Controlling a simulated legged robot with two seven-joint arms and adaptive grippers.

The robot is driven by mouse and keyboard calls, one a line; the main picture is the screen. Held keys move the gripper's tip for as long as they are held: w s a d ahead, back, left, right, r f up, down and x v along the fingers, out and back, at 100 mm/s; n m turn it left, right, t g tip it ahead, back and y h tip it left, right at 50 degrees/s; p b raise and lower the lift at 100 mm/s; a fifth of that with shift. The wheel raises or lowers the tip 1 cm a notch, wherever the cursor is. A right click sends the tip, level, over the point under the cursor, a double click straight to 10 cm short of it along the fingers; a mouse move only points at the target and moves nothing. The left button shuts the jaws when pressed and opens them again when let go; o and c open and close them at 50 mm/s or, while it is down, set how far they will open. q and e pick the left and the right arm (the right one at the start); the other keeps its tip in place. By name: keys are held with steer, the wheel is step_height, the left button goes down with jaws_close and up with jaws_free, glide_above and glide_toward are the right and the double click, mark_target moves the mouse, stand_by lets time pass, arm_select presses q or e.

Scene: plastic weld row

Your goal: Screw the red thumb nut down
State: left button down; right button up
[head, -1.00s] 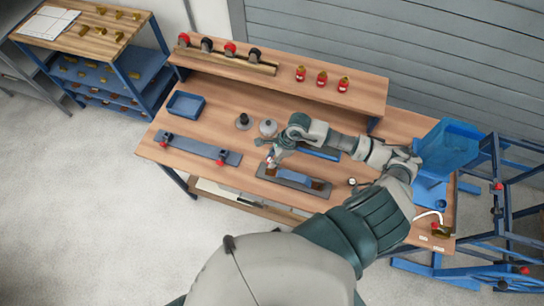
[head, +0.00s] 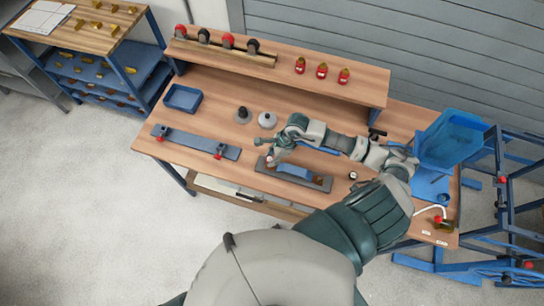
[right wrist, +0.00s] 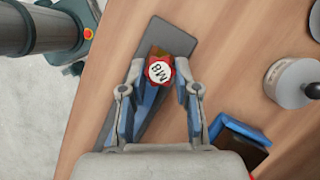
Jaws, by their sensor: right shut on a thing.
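The red thumb nut (right wrist: 159,71) has a white top marked M8. In the right wrist view it sits between the fingertips of my right gripper (right wrist: 157,76), which is shut on it. The nut is over a grey base plate (right wrist: 172,36) with a blue bar and a brownish piece below it, partly hidden by the fingers. In the head view, my right gripper (head: 268,160) is at the left end of this fixture, and the blue bar (head: 295,172) lies along the plate. The thread under the nut is hidden. My left gripper is not in view.
A blue rail with red knobs (head: 196,142) lies to the left. A black-topped knob (head: 242,115) and a pale round one (head: 267,120) stand behind the fixture. A blue tray (head: 183,98) is at back left, and a large blue bin (head: 452,140) at right.

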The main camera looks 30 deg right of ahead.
steer(key=shift+a+r, duration=0.15)
steer(key=shift+a, duration=0.15)
steer(key=shift+d+b, duration=0.25)
steer(key=shift+b, duration=0.05)
stand_by(0.3)
steer(key=shift+f, duration=0.2)
stand_by(0.3)
steer(key=shift+a+f+b, duration=0.1)
steer(key=shift+f+b, duration=0.45)
steer(key=shift+b, duration=0.2)
stand_by(0.5)
steer(key=shift+f+b, duration=0.15)
steer(key=shift+b, duration=0.25)
steer(key=shift+f+b, duration=0.3)
stand_by(0.9)
